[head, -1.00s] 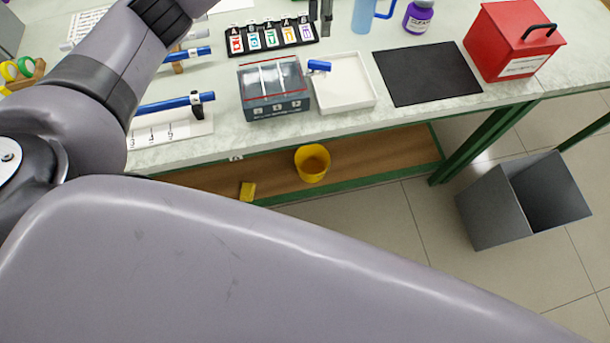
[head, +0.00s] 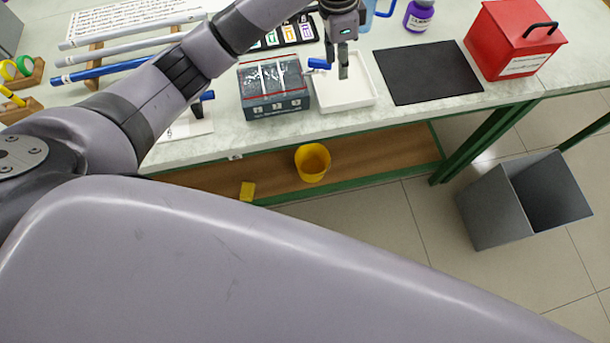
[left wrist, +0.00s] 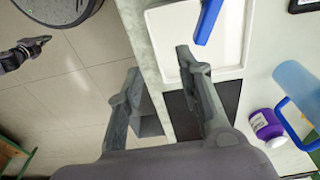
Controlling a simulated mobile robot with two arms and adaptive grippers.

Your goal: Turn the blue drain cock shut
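The blue drain cock (head: 319,64) sticks out from the right side of a dark grey divided tank (head: 276,105), over a white tray (head: 362,95). In the left wrist view the blue cock handle (left wrist: 209,20) lies at the top, beyond the fingertips, with the white tray (left wrist: 229,54) behind it. My left gripper (head: 343,72) hangs above the tray, just right of the cock and apart from it. In the left wrist view its two fingers (left wrist: 160,62) are spread with nothing between them. What looks like my right gripper (left wrist: 42,40) shows small at the left edge there; its fingers are unclear.
A black mat (head: 428,73), red box (head: 515,42), purple bottle (head: 419,15) and blue mug (head: 368,12) are to the right. Rods (head: 130,66) lie on a rack at left. A yellow bucket (head: 312,162) stands on the lower shelf; a grey bin (head: 490,207) is on the floor.

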